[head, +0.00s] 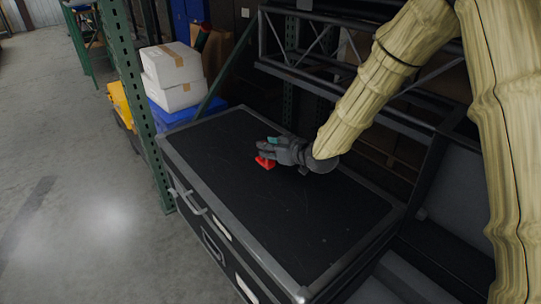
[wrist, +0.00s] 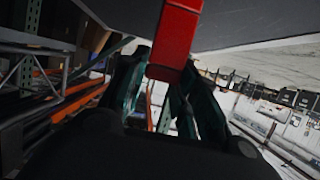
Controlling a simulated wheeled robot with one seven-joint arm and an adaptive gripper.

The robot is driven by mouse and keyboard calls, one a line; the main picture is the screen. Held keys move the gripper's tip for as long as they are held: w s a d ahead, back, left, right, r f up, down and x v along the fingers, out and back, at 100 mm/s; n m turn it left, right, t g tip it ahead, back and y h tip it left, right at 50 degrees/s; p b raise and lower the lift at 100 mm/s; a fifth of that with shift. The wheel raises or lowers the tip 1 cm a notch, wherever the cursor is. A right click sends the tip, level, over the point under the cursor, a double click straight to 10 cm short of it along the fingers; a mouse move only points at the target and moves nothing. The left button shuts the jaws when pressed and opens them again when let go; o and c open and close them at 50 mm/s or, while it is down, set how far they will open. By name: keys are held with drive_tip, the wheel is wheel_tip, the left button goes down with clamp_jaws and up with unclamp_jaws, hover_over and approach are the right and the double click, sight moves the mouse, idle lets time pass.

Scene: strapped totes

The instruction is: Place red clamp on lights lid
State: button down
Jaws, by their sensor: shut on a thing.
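The red clamp (head: 265,162) shows as a small red piece at the fingertips of my gripper (head: 271,149) in the head view. In the wrist view the red clamp (wrist: 174,40) sits between the two dark green fingers of my gripper (wrist: 163,85), which are shut on it. The gripper is over the black lid (head: 290,215) of a large case with grey metal edging. I cannot tell whether the clamp touches the lid. Part of the clamp is hidden by the fingers. No label naming the lid is readable.
White boxes (head: 172,75) stand on a blue tote (head: 185,112) beyond the case's far left end. A green rack post (head: 137,95) rises beside that end. Dark metal trusses (head: 320,45) stand behind the case. Most of the lid is bare, and the floor at left is open.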

drive_tip(key=shift+w+d, duration=0.15)
drive_tip(key=shift+w, duration=0.6)
drive_tip(key=shift+s+f+b, duration=0.1)
drive_tip(key=shift+f+b, duration=0.35)
drive_tip(key=shift+f, duration=1.3)
drive_tip(key=shift+f, duration=0.2)
drive_tip(key=c, duration=1.1)
unclamp_jaws()
drive_tip(key=shift+s+d+r, duration=0.1)
drive_tip(key=shift+s+r, duration=0.05)
drive_tip(key=shift+r, duration=0.15)
drive_tip(key=p+v, duration=0.1)
drive_tip(key=v, duration=1)
drive_tip(key=shift+s+d+p, duration=0.2)
drive_tip(key=shift+s+p, duration=0.05)
drive_tip(key=shift+p, duration=0.05)
